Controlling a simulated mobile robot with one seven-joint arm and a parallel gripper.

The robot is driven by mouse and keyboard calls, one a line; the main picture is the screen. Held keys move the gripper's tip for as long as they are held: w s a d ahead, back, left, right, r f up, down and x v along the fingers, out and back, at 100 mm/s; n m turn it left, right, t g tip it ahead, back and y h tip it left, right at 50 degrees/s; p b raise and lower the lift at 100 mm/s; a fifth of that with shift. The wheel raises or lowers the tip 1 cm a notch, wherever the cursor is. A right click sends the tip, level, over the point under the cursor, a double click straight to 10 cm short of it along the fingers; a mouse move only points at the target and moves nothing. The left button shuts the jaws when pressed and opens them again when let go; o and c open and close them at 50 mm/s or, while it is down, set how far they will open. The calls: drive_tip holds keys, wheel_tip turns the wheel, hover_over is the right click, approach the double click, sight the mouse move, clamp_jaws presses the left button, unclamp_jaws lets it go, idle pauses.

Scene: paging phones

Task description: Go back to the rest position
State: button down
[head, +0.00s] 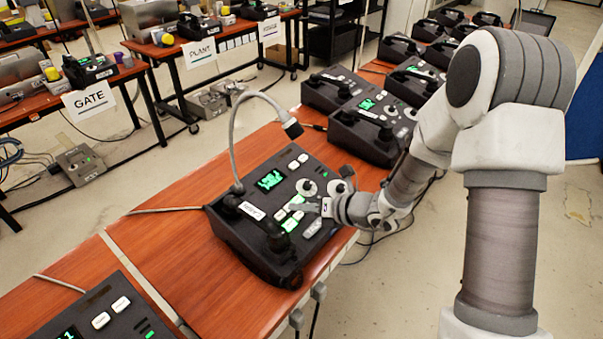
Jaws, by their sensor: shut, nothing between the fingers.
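A black paging phone (262,250) stands on the wooden desk, with a lit green screen, white and green-lit buttons, and a grey gooseneck microphone (233,125) arching up from it. My gripper (304,207) is shut and empty, at the buttons on the right half of the phone. I cannot tell whether the fingertips touch a button. My arm reaches in from the right and hides part of the phone's right edge.
More paging phones (370,110) stand behind on the same desk (180,240), and another (95,315) is at the lower left. Desks with GATE (90,98) and PLANT (199,53) signs stand at the back left. The floor between is mostly open, with grey boxes and cables.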

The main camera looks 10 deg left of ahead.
drive_tip(key=s+d+r+n+g+h, duration=0.2)
drive_tip(key=s+d+r+n+g, duration=0.15)
drive_tip(key=s+r+n, duration=1.05)
drive_tip(key=s+d+r+n+t+h, duration=0.1)
drive_tip(key=s+d+r+n+h, duration=0.2)
drive_tip(key=d+n, duration=0.3)
drive_tip(key=s+d+r+n+t+h, duration=0.1)
drive_tip(key=s+d+r+n+h, duration=0.2)
drive_tip(key=d+n, duration=0.3)
drive_tip(key=s+d+r+n+t+h+p, duration=0.1)
drive_tip(key=s+d+r+n+h, duration=0.2)
drive_tip(key=d+n, duration=0.2)
drive_tip(key=shift+d+r+n+t, duration=0.25)
drive_tip(key=shift+d+n+t, duration=0.15)
drive_tip(key=shift+d, duration=0.3)
